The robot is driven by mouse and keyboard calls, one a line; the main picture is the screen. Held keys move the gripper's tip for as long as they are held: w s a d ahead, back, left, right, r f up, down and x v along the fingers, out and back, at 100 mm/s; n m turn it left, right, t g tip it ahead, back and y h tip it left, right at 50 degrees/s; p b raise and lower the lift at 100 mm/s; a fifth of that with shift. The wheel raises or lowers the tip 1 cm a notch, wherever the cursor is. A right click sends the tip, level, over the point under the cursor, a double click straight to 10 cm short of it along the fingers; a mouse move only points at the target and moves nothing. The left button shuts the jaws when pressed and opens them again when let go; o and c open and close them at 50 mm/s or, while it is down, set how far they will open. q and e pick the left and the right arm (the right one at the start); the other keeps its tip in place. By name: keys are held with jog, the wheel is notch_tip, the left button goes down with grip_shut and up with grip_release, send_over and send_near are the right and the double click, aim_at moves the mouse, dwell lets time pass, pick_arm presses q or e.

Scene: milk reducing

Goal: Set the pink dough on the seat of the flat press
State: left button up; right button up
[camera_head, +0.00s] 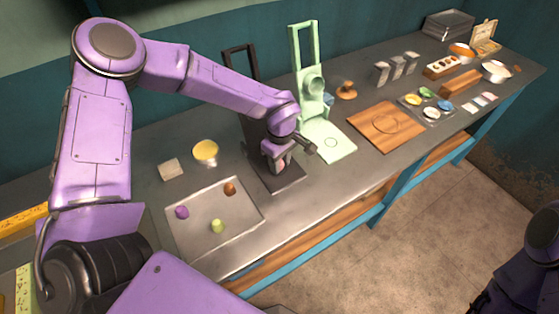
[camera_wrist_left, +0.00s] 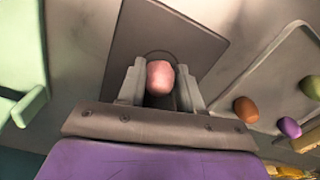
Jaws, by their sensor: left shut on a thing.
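The pink dough (camera_wrist_left: 160,78) is held between the two fingers of my left gripper (camera_wrist_left: 160,88). In the head view the left gripper (camera_head: 280,164) points down over the base of the dark press (camera_head: 291,185); my arm hides part of this press. In the wrist view its flat base plate (camera_wrist_left: 205,38) lies beneath the dough, and a round seat outline shows partly behind the dough. I cannot tell whether the dough touches the plate. The light green press (camera_head: 336,150) stands to the right, with a ring marked on its base. My right gripper is not in view.
A tray (camera_head: 250,221) at the left holds purple (camera_head: 182,212), brown-orange (camera_head: 230,189) and green (camera_head: 217,227) dough pieces. A yellow-topped bowl (camera_head: 205,151) and a pale block (camera_head: 171,169) stand behind it. A wooden board (camera_head: 370,117) lies right of the green press.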

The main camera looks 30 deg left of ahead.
pick_arm(q)
jog(key=shift+f, duration=0.15)
jog(key=o, duration=1.6)
notch_tip(320, 180, up, 7)
jog(key=p, duration=0.7)
jog(key=shift+p, duration=0.35)
